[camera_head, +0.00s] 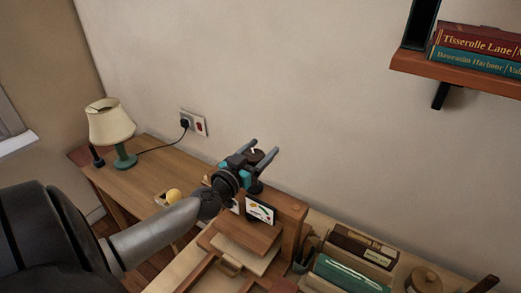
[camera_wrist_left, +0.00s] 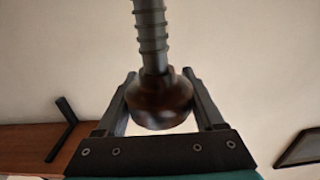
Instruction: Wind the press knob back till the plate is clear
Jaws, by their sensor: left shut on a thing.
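The press knob (camera_wrist_left: 160,102) is dark, round and glossy, on a dark threaded screw (camera_wrist_left: 151,35) in the left wrist view. My left gripper (camera_wrist_left: 160,76) is shut on the knob, one finger on each side of it. In the head view my left gripper (camera_head: 264,149) is above the wooden desk unit, and the knob (camera_head: 257,154) shows as a dark brown patch between its fingers. The plate cannot be made out clearly; my gripper and arm hide part of the area below. My right gripper is not in view.
A wooden desk (camera_head: 145,178) carries a lamp (camera_head: 111,125) and a yellow ball (camera_head: 173,196). Picture cards (camera_head: 261,210) stand below my gripper. Books (camera_head: 350,272) and a round-lidded pot (camera_head: 424,280) are at right. A wall shelf (camera_head: 455,74) holds more books.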

